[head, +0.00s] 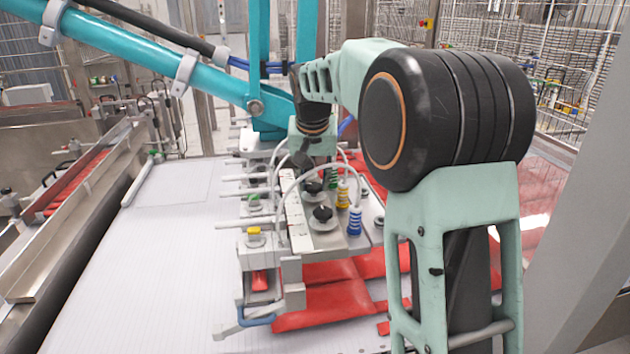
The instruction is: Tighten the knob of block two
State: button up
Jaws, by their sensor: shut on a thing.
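The vacuum picker (296,230) hangs over the white conveyor with a row of blocks along it. Two black knobs on round grey plates show on its near part, a nearer knob (322,213) and one behind it (313,187). My gripper (303,160) points down at the far part of the row, beyond these two knobs. It is shut on what seems to be another black knob there. The fingertips and the held knob are small, dark and partly hidden by hoses. I cannot read which block is number two.
Clear hoses and yellow and blue suction bellows (355,221) stand close to the knobs. A teal picker arm (150,55) crosses above left. Red packs (325,305) lie under the picker. The white conveyor (150,270) is clear at left.

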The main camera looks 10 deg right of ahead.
jog(key=m, duration=0.1)
jog(key=m+h+p, duration=0.1)
jog(key=m, duration=0.1)
jog(key=m+h, duration=0.1)
jog(key=m, duration=0.1)
jog(key=shift+w+a+r+g, duration=0.15)
jog(key=shift+w+a+g, duration=0.05)
jog(key=shift+a+g, duration=0.2)
jog(key=m+p, duration=0.1)
jog(key=m, duration=0.1)
jog(key=m+g+h+p, duration=0.1)
jog(key=m+p, duration=0.1)
jog(key=m, duration=0.1)
jog(key=shift+w+g, duration=0.15)
jog(key=shift+g, duration=0.15)
jog(key=shift+m, duration=0.3)
jog(key=o, duration=1.2)
jog(key=shift+c, duration=0.2)
jog(key=v, duration=1.1)
jog(key=shift+a+r, duration=0.25)
jog(key=shift+r, duration=0.1)
